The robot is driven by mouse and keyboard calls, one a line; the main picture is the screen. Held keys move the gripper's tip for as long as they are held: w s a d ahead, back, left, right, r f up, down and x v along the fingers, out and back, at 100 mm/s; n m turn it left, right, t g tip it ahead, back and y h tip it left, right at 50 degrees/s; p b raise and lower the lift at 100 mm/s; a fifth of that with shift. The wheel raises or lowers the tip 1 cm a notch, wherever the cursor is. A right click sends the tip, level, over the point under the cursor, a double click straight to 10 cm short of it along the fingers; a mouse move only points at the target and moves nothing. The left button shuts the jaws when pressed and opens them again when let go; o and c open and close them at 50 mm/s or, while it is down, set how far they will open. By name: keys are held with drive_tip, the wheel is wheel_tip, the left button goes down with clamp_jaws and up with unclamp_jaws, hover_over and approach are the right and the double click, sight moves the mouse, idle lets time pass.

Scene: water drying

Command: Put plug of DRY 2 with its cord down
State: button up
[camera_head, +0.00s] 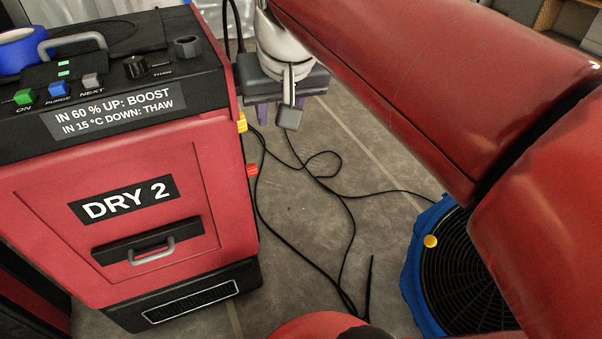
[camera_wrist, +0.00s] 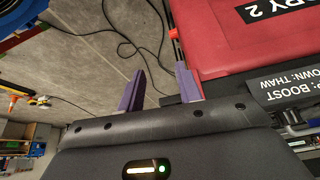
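The red DRY 2 machine (camera_head: 155,165) stands at left in the head view; part of it shows at right in the wrist view (camera_wrist: 240,35). My gripper (camera_head: 280,108) is beside its upper right side, above the floor. In the wrist view its two purple fingers (camera_wrist: 159,72) are apart, with no object visible between them. Black cord (camera_head: 345,215) lies in loops on the floor below and beside the machine; it also shows in the wrist view (camera_wrist: 128,42). I cannot make out a plug for certain. A yellow piece (camera_head: 242,122) and a red piece (camera_head: 252,170) stick out of the machine's side.
A round black-grilled unit with a blue rim (camera_head: 410,275) stands on the floor at right. A blue tape roll (camera_head: 20,50) lies on the machine's top, near a grey handle. Bare floor (camera_head: 300,200) shows between the machines, crossed by cords. My red arm covers the upper right.

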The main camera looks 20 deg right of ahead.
drive_tip(key=s+f+n, duration=0.1)
drive_tip(key=s+f, duration=0.9)
drive_tip(key=f, duration=0.4)
drive_tip(key=shift+f, duration=0.15)
drive_tip(key=shift+a, duration=0.1)
